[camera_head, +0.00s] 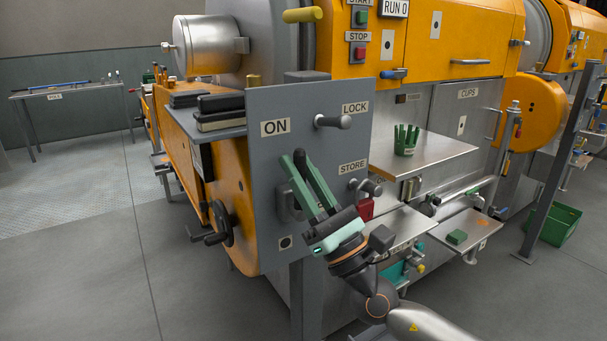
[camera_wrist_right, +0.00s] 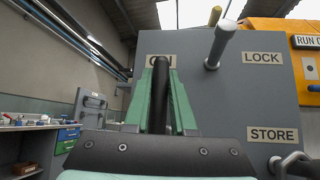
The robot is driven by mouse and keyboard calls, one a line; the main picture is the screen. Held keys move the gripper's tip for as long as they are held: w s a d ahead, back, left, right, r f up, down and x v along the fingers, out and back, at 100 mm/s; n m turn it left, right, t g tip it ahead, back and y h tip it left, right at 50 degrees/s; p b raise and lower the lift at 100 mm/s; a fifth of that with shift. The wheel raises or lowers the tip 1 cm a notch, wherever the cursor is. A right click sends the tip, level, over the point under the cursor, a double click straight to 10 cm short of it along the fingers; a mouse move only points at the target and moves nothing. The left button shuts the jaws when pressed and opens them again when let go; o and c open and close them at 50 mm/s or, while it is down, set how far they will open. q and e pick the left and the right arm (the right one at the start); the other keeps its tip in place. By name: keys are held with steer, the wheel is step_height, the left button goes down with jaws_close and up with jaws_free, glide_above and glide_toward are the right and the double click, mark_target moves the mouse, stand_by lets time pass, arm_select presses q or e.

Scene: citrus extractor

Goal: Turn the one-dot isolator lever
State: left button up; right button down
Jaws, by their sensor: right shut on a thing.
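A grey upright panel (camera_head: 345,110) carries the labels ON, LOCK and STORE, and a one-dot plate (camera_head: 286,241) low on its left. My right gripper (camera_head: 303,165) is in front of the panel below ON, its green fingers pointing up. In the right wrist view the fingers (camera_wrist_right: 160,95) are closed around the dark handle of the isolator lever (camera_wrist_right: 180,97), which stands nearly upright between them. The fingers and wrist hide most of the lever in the head view. My left gripper is in neither view.
A black handwheel (camera_head: 220,224) is at the machine's left side. A steel shelf (camera_head: 440,150) with a green cup-like part is to the right. The floor at left is clear.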

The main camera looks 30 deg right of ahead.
stand_by(0.4)
steer(key=c, duration=0.8)
jaws_free()
steer(key=shift+a, duration=0.1)
steer(key=shift+o, duration=0.2)
steer(key=shift+f, duration=0.2)
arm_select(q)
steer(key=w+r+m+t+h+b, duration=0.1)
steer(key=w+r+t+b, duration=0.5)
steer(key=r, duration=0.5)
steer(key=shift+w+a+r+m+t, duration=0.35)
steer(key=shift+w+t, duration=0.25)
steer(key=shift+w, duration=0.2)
arm_select(e)
steer(key=v, duration=1.2)
steer(key=shift+s, duration=0.1)
